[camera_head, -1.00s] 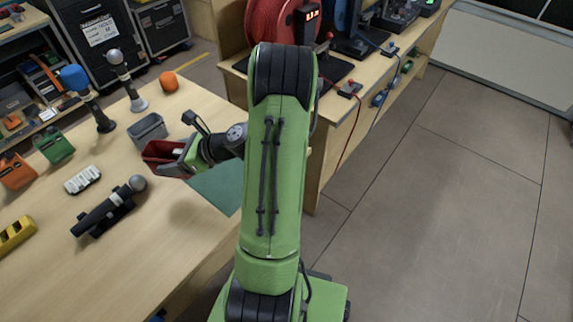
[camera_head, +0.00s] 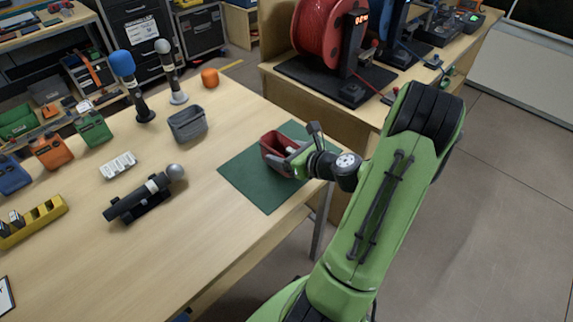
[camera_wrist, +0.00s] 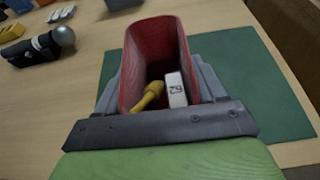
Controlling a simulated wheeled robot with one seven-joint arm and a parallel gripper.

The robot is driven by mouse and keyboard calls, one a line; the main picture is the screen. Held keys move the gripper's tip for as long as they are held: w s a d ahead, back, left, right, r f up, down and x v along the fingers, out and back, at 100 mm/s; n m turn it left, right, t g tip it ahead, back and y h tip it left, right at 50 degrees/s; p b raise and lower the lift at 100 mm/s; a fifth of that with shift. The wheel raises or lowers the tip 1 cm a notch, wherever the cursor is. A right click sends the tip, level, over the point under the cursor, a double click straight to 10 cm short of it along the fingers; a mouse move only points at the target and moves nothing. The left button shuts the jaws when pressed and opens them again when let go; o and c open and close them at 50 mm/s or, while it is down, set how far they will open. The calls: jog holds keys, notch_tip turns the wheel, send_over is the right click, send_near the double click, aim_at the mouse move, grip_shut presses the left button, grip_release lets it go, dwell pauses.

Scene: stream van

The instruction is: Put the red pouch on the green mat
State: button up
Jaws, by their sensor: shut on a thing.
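The red pouch (camera_head: 277,146) is an open-topped red container, held by my gripper (camera_head: 290,160) over the green mat (camera_head: 252,181). In the wrist view the pouch (camera_wrist: 158,45) stands between the two grey fingers, which are shut on it. A yellow item (camera_wrist: 148,97) and a white block marked 62 (camera_wrist: 176,90) lie inside it. The green mat (camera_wrist: 262,85) shows to its right and beneath. I cannot tell whether the pouch touches the mat.
A grey pouch (camera_head: 188,124) stands left of the mat. Upright microphones (camera_head: 134,85) and an orange ball (camera_head: 210,77) stand further back. The mat's front part is clear.

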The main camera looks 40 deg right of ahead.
notch_tip(320, 180, down, 3)
jog(key=shift+r+b, duration=0.1)
jog(key=shift+b, duration=0.45)
jog(key=shift+r, duration=0.15)
